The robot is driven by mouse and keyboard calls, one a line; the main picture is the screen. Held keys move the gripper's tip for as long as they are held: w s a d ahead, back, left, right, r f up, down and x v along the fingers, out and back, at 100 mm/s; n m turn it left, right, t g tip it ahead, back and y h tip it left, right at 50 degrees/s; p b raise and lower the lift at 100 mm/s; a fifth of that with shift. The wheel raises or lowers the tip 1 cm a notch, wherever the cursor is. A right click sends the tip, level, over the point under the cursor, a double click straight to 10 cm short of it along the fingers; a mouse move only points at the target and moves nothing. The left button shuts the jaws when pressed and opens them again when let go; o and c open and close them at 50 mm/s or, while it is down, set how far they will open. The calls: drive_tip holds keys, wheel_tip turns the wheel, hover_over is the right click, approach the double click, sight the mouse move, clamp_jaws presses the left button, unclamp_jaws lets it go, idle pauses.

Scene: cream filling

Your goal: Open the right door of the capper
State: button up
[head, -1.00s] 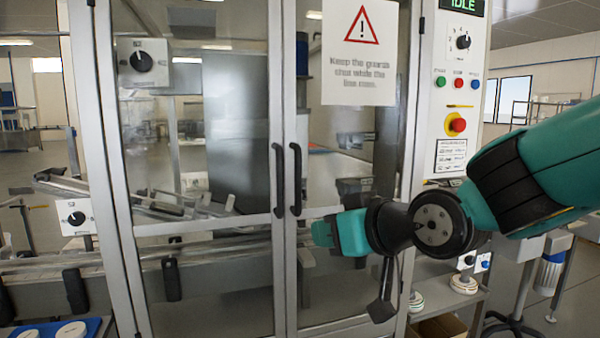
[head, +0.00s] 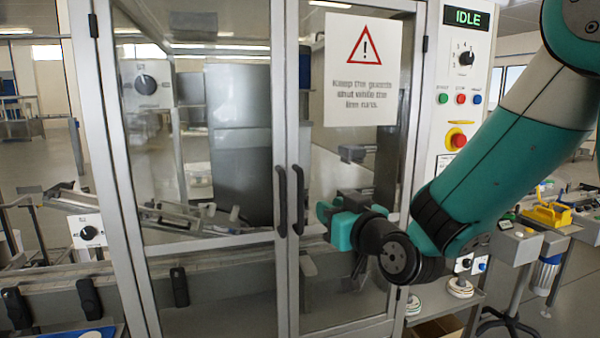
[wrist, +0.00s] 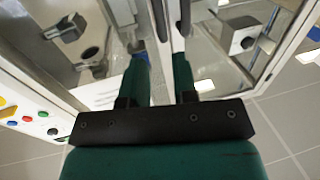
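The capper's right door (head: 345,262) is a glazed metal-framed panel and looks closed beside the left door (head: 210,285). The right door's dark vertical handle (head: 298,200) stands close to the left door's handle (head: 281,200) at the middle seam. My teal gripper (head: 322,218) is just right of the handles, near their lower ends, pointing at them. In the wrist view my gripper (wrist: 160,62) has its fingers apart with nothing seen between them. The two dark handles show beyond the fingertips; the right door's handle (wrist: 160,20) lines up with the gap. Contact cannot be told.
A warning sign (head: 363,68) is on the right door's glass. A control panel (head: 452,120) with an IDLE display, buttons and a red emergency stop stands right of the door. My arm crosses in front of the panel's right side.

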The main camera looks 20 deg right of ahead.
sight(302, 192)
drive_tip(key=w+p, duration=0.2)
drive_tip(key=w, duration=0.1)
drive_tip(key=w+a+p, duration=0.1)
drive_tip(key=w+p, duration=0.2)
drive_tip(key=w, duration=0.1)
drive_tip(key=w+a+p, duration=0.1)
drive_tip(key=w+p, duration=0.1)
drive_tip(key=w, duration=0.2)
drive_tip(key=shift+w+a+r+p, duration=0.15)
drive_tip(key=shift+w+p, duration=0.05)
drive_tip(key=shift+p, duration=0.2)
drive_tip(key=shift+w+a, duration=0.1)
drive_tip(key=shift+w, duration=0.4)
drive_tip(key=shift+f, duration=0.2)
clamp_jaws()
